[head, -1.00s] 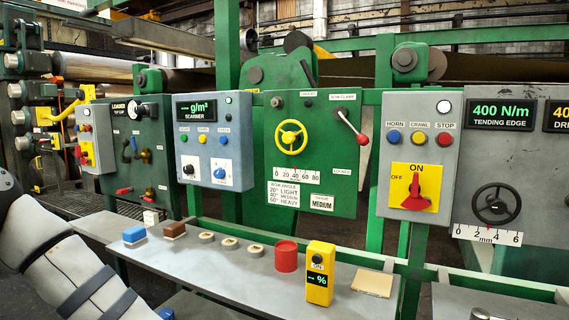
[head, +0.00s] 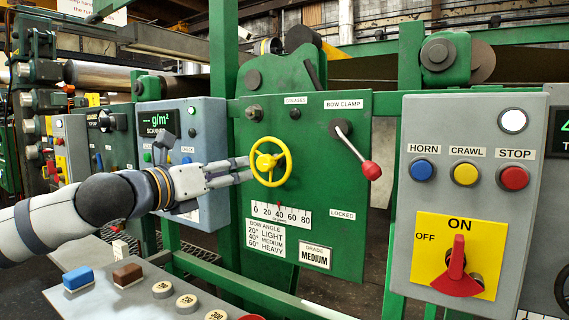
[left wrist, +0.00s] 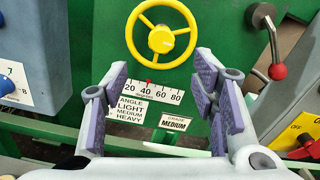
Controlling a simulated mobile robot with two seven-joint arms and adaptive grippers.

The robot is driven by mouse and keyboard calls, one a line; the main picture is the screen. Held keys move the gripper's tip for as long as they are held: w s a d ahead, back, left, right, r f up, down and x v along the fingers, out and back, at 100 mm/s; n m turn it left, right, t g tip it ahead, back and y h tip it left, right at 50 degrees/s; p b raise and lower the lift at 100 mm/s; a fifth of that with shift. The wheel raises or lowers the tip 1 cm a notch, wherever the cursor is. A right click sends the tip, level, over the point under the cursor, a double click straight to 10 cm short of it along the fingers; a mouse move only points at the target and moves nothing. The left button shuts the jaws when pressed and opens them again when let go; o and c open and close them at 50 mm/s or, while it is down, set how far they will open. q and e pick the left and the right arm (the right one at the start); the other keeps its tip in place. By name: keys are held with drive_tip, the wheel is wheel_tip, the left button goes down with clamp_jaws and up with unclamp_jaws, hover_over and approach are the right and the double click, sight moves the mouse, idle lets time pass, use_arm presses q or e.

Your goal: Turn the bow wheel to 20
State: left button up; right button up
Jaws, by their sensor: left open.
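The yellow bow wheel (head: 271,162) is on the green panel (head: 330,115), with a white scale (head: 281,215) below it. The scale's red pointer stands at about 40; the wheel also shows in the left wrist view (left wrist: 160,38). My left gripper (head: 244,170) is open and empty just left of the wheel in the head view. In the left wrist view its purple-padded fingers (left wrist: 162,75) are spread apart, with the wheel beyond and above them. Whether a finger touches the rim I cannot tell. My right gripper is not in view.
The bow clamp lever (head: 355,150) with its red knob points down right, near a LOCKED label. The blue-grey scanner box (head: 205,125) is behind my left forearm. A grey box with buttons and a red switch (head: 455,270) stands right.

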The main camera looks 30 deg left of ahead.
sight(262, 163)
use_arm(q)
drive_tip(key=w, duration=0.7)
drive_tip(key=w+d, duration=0.1)
drive_tip(key=w, duration=0.2)
drive_tip(key=shift+w+r, duration=0.15)
drive_tip(key=shift+r, duration=0.1)
drive_tip(key=c, duration=1.2)
